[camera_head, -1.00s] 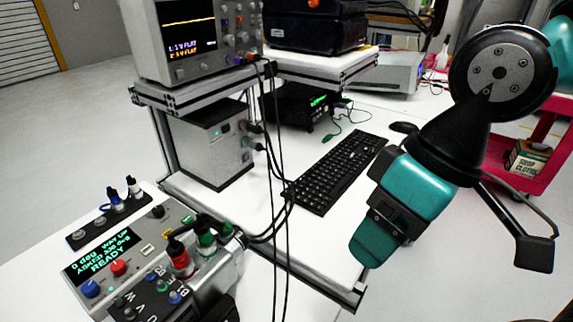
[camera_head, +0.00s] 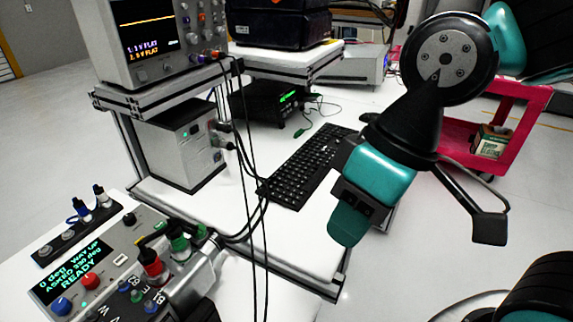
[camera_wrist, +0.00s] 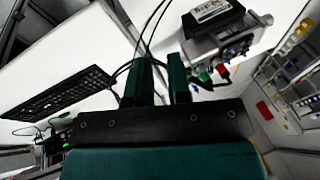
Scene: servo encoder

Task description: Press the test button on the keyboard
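The black keyboard (camera_head: 303,172) lies on the white bench top, angled away from me; it also shows at the left in the wrist view (camera_wrist: 62,94). I cannot make out which key is the test button. My teal gripper (camera_head: 347,226) hangs just right of the keyboard in the head view and hides part of its right side. In the wrist view its two fingers (camera_wrist: 160,84) stand a little apart with nothing between them. The gripper appears clear of the keyboard.
A servo test panel (camera_head: 110,275) reading READY stands at front left, with coloured plugs. Dark cables (camera_head: 252,195) hang beside the keyboard. A grey box (camera_head: 180,150), an oscilloscope (camera_head: 150,45) and a black instrument (camera_head: 265,103) stand behind. A red cart (camera_head: 520,110) is at right.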

